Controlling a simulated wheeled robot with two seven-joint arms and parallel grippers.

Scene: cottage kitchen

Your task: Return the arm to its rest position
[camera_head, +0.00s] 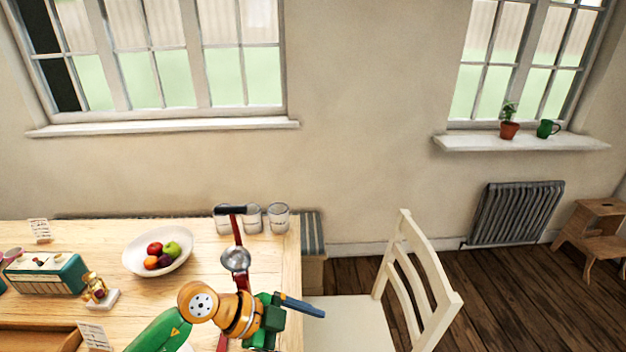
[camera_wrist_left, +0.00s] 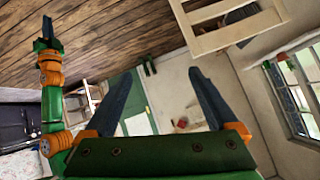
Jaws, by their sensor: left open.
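My left arm, green and orange, comes in at the bottom of the head view. My left gripper (camera_head: 310,309) is over the right edge of the wooden table (camera_head: 209,246), beside the white chair, with its dark fingers pointing right. In the left wrist view my left gripper (camera_wrist_left: 163,72) has its two dark fingers spread wide, with nothing between them. My other arm, orange and green, stands at the left of that view, and its right gripper (camera_wrist_left: 46,36) shows as a small dark shape at the top. Whether its jaws are apart is unclear.
A white chair (camera_head: 424,273) stands close right of my gripper. A ladle (camera_head: 236,260) on a red upright is just behind my wrist. Floor right of the chair is open.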

